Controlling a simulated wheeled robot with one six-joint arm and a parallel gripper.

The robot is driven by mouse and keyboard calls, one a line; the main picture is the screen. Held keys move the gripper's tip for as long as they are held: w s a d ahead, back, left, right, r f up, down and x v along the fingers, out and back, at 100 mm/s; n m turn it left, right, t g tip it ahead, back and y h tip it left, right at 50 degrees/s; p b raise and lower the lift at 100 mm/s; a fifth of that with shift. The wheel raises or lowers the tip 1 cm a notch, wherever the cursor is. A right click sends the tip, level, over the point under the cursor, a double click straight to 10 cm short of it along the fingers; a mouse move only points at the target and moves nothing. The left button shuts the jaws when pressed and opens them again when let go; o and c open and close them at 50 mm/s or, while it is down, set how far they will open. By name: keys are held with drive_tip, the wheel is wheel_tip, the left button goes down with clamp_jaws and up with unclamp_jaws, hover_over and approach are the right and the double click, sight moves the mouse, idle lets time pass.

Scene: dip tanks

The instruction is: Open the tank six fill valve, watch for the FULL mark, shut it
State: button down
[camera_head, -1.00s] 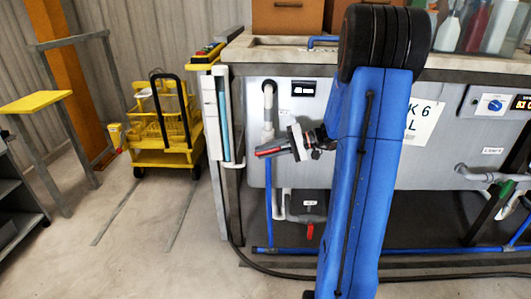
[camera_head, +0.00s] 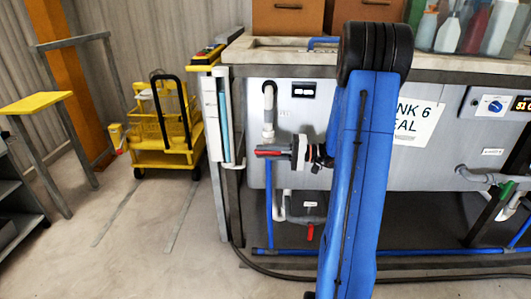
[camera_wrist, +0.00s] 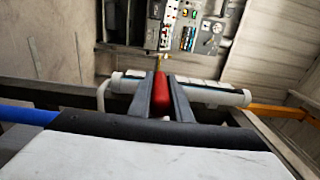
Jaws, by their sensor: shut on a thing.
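My gripper (camera_head: 280,152) is in front of the grey tank's left part, its fingers pointing left and level. It is shut on a red lever (camera_wrist: 161,90), which shows between the fingers in the wrist view. The lever lies at the lower end of a white pipe (camera_head: 268,115); the valve body is mostly hidden by the gripper. The sight tube (camera_head: 225,118), white with a teal strip, stands upright at the tank's left corner and crosses the wrist view (camera_wrist: 215,94). No FULL mark is readable. The tank 6 sign (camera_head: 415,121) is partly hidden by my arm.
A small dark display (camera_head: 290,88) is on the tank; its digits are unclear. A second red-handled valve (camera_head: 310,232) sits low under the tank. A yellow cart (camera_head: 163,155) stands left. A black hose (camera_head: 262,262) runs along the floor. Floor at front left is clear.

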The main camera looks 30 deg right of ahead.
drive_tip(key=c, duration=1.6)
unclamp_jaws()
drive_tip(key=shift+c, duration=0.2)
drive_tip(key=v, duration=1.7)
drive_tip(key=shift+d, duration=0.15)
drive_tip(key=shift+s+f, duration=0.1)
